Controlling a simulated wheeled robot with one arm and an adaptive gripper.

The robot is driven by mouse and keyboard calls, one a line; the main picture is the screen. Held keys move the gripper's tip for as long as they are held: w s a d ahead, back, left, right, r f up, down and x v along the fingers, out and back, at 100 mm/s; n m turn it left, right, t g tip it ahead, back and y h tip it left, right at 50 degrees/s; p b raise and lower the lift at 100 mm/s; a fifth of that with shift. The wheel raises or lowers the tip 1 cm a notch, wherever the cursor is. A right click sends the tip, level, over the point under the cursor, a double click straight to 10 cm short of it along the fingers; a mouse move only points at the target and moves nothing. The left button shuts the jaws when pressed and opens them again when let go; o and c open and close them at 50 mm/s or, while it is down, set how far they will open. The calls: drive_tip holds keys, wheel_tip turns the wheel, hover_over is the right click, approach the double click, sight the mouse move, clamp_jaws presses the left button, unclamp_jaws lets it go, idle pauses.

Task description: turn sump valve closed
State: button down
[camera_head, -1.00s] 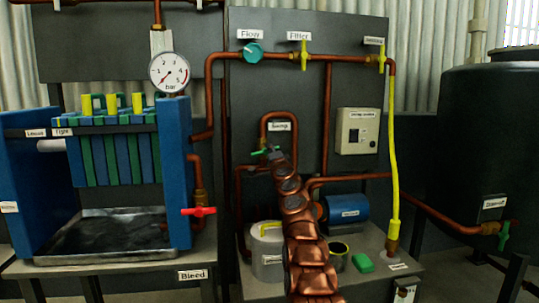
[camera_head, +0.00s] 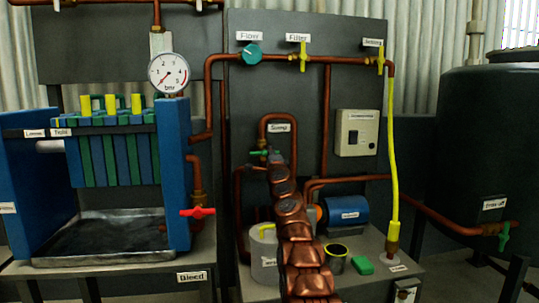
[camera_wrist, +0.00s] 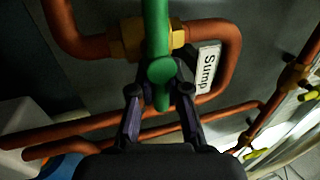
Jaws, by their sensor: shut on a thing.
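The sump valve's green handle (camera_wrist: 157,35) crosses the brass valve body (camera_wrist: 130,38) on a copper pipe in the wrist view. It stands about square to the pipe run there. My gripper (camera_wrist: 160,92) is shut on the handle's rounded near end, with one dark finger on each side. A white "Sump" label (camera_wrist: 208,67) is beside the valve. In the head view a bit of the green handle (camera_head: 259,153) shows below the Sump label (camera_head: 279,128). My copper-coloured arm hides most of the valve and my gripper there.
Copper pipes (camera_head: 327,120) run around the valve on the dark panel. A blue motor (camera_head: 347,211), a grey pot (camera_head: 264,262) and a green block (camera_head: 362,265) are on the bench below. A red-handled bleed valve (camera_head: 198,212) is to the left.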

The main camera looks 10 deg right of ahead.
drive_tip(key=c, duration=1.1)
unclamp_jaws()
drive_tip(key=shift+s+a, duration=0.1)
drive_tip(key=shift+s, duration=0.4)
drive_tip(key=shift+v, duration=3.2)
drive_tip(key=shift+f, duration=0.2)
